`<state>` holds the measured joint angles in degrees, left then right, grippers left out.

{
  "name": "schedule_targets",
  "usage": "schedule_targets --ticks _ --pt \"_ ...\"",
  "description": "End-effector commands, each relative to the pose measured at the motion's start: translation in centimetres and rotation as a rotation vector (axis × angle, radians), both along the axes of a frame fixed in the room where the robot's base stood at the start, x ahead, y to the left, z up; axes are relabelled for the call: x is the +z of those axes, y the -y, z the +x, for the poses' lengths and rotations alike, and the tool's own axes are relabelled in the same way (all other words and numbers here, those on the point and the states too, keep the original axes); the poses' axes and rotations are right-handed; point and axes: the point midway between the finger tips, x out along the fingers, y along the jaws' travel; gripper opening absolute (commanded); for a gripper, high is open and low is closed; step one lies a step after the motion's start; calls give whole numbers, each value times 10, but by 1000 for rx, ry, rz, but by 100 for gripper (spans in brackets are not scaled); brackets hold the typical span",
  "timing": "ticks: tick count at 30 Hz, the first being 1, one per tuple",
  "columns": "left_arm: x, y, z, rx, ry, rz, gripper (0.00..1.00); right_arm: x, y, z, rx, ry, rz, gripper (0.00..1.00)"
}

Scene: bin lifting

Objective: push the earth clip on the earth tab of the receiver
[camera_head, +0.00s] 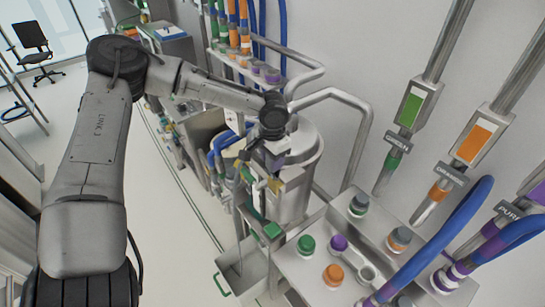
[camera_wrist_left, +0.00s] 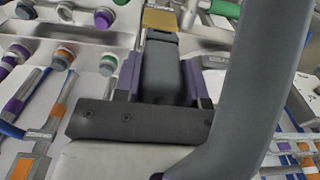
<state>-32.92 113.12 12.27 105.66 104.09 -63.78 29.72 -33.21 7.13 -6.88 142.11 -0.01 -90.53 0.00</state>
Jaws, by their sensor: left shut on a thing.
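My left gripper (camera_head: 268,168) is at the front of the steel receiver (camera_head: 306,150), its arm coming in from the left. In the left wrist view its purple-sided fingers (camera_wrist_left: 160,70) are shut on a dark grey block, which I take to be the earth clip (camera_wrist_left: 162,72). A brass-yellow piece (camera_wrist_left: 160,20) shows just past the block's far end; I cannot tell whether it is part of the clip or the tab. In the head view the clip is small and partly hidden by the gripper. The earth tab cannot be made out clearly, nor whether the clip touches it. My right gripper is not in view.
A steel panel (camera_head: 305,271) with green, purple and orange capped ports stands at the front right. Blue hoses (camera_head: 440,240) and labelled wall pipes (camera_head: 409,110) are at the right. A pipe rail (camera_head: 345,97) runs behind the receiver.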

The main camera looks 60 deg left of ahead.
Motion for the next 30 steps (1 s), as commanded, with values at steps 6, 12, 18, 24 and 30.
schedule_targets --ticks 6,12,18,24,30 --pt "-6 0 0 0 1 0 6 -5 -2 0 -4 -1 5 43" --pt "-6 0 0 0 1 0 6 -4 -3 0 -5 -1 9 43" --pt "-8 0 0 0 1 0 6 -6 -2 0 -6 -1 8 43" --pt "-16 0 0 0 1 0 6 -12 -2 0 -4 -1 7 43" --pt "-25 0 0 0 1 0 6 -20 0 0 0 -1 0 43"
